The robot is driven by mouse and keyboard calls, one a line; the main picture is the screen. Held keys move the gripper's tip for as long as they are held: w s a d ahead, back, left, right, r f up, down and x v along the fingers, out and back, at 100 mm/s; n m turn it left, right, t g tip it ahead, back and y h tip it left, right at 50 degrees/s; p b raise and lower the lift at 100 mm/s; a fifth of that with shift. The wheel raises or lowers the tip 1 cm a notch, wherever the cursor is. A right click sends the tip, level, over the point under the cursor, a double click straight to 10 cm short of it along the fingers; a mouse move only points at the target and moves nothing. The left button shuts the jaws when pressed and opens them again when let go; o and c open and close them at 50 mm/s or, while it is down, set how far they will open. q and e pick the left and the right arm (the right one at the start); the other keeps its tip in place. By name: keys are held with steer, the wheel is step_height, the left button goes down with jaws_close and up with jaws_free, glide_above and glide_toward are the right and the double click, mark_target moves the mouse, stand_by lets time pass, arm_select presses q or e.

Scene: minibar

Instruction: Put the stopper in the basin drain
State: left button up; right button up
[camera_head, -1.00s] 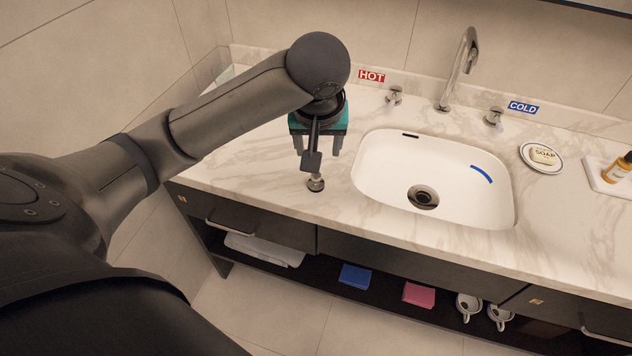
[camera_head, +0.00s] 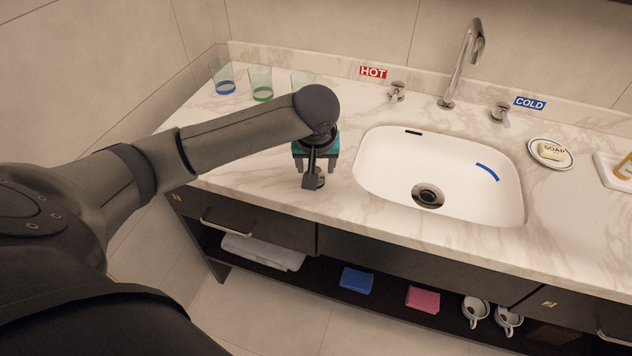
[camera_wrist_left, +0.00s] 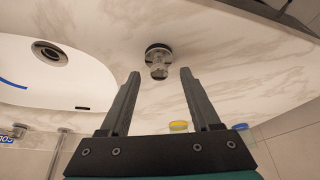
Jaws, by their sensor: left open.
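The stopper (camera_head: 320,182), a small metal piece with a dark rim, stands on the marble counter left of the basin. In the left wrist view the stopper (camera_wrist_left: 158,62) shows just ahead of the fingertips, centred between them. My left gripper (camera_head: 315,166) is open and empty, low over the counter by the stopper; its two fingers (camera_wrist_left: 160,76) are spread wide. The wrist partly hides the stopper in the head view. The white basin (camera_head: 385,175) has an open round drain (camera_head: 428,196), also in the left wrist view (camera_wrist_left: 50,53). My right gripper is out of view.
Several glasses, one blue-based (camera_head: 223,78) and one green-based (camera_head: 261,84), stand behind my left arm. The faucet (camera_head: 462,65) rises behind the basin between the hot (camera_head: 397,92) and cold (camera_head: 501,113) handles. A soap dish (camera_head: 549,153) stands right. The counter between stopper and basin is clear.

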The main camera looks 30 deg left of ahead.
arm_select(q)
steer(key=shift+w+a+f, duration=0.1)
steer(key=shift+w+f, duration=0.1)
steer(key=shift+f, duration=0.25)
jaws_close()
stand_by(0.4)
